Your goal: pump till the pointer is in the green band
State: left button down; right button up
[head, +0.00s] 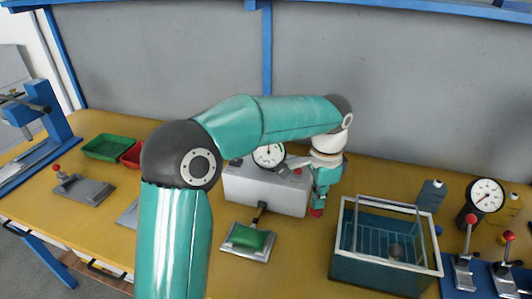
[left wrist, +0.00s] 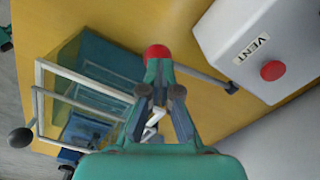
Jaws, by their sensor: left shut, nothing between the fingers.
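A white box (head: 262,190) stands mid-bench with a round dial (head: 268,155) on top, partly behind my left arm; its pointer and any green band are too small to read. The left wrist view shows the box (left wrist: 262,45) with a VENT label and a red button (left wrist: 273,70). A dark rod (left wrist: 205,77) beside the box ends in a red knob (left wrist: 157,53). My left gripper (left wrist: 159,72) is shut and empty, its fingertips at the knob; contact cannot be told. In the head view the gripper (head: 318,205) points down beside the box. My right gripper is out of view.
A green pad on a plate (head: 247,254) lies before the box. A glass tank with a wire basket (head: 342,255) stands close right of the gripper. Another gauge (head: 486,195) and red-knobbed clamps (head: 465,270) are farther right. Green (head: 107,147) and red trays stand left.

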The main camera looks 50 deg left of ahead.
pick_arm(q)
jog(key=shift+f, duration=0.45)
dwell(0.3)
notch_tip(320, 180, up, 11)
jog(key=w+a+p, duration=0.1)
jog(key=w+p, duration=0.1)
jog(key=p, duration=1)
jog(key=shift+w+a+f, duration=0.2)
jog(key=shift+w+a, duration=0.05)
jog(key=shift+w, duration=0.05)
